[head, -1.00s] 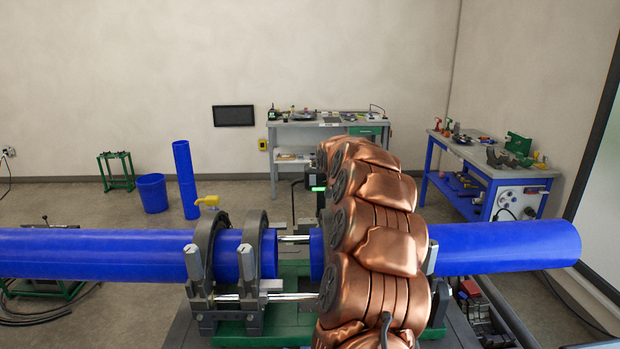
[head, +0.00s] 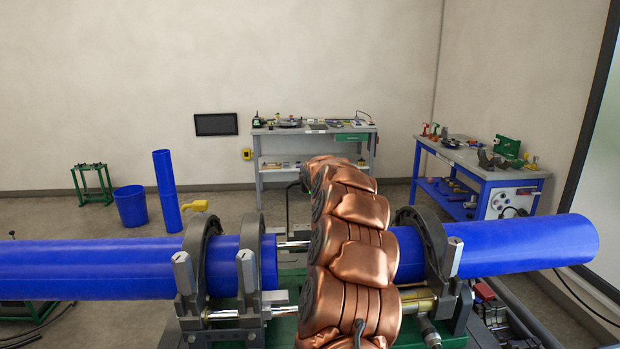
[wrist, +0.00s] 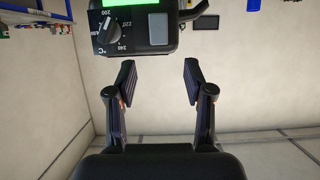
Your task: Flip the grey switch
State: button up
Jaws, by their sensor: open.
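In the wrist view, the grey switch (wrist: 158,29) is a flat grey rectangle on the front of a black control box (wrist: 134,42). It sits right of a black dial with temperature marks and below a lit green display. My gripper (wrist: 157,70) is open and empty, its two fingers apart. The fingertips are below the box in the picture, on either side of the switch's line, and I see no contact. In the head view my copper arm hides the gripper, the box and the switch.
A blue pipe (head: 95,268) lies on the left in grey clamps, and another blue pipe (head: 520,245) on the right. My arm crosses between them.

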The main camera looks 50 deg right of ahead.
jog(key=p+x, duration=0.2)
jog(key=x, duration=0.4)
jog(key=shift+w+d+p, duration=0.25)
jog(key=shift+p, duration=0.1)
jog(key=shift+f, duration=0.1)
grip_shut()
dwell(0.5)
